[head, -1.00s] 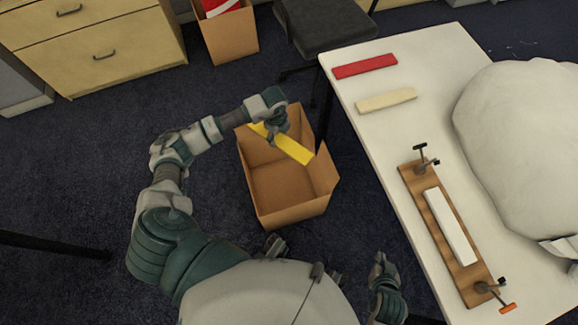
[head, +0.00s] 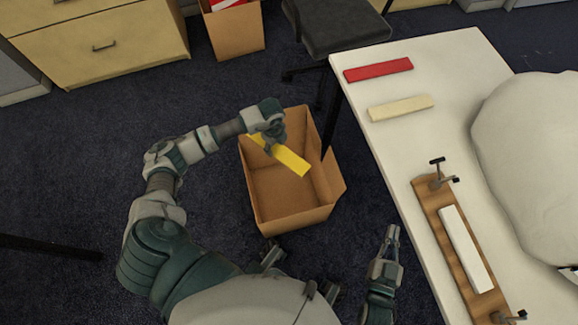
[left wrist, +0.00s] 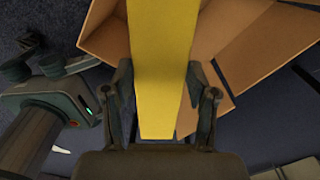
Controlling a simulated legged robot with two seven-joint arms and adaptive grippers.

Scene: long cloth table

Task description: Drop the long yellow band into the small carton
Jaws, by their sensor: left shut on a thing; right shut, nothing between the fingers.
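The long yellow band (head: 288,160) is gripped by my left gripper (head: 270,146) and extends to its right, tilted, over the open top of the small carton (head: 296,215). In the left wrist view the yellow band (left wrist: 160,70) runs between the two fingers, with the carton's brown walls (left wrist: 250,45) behind it. The carton stands on the dark floor, and its bottom shows empty in the head view. My right gripper (head: 391,234) is shut and empty, low between the carton and the table.
The white table (head: 385,135) on the right holds a red bar (head: 378,70), a cream bar (head: 401,107), a wooden board with clamps (head: 434,210) and a large white bulky object (head: 535,150). Another carton (head: 234,35), a chair (head: 340,25) and a drawer cabinet (head: 110,50) stand behind.

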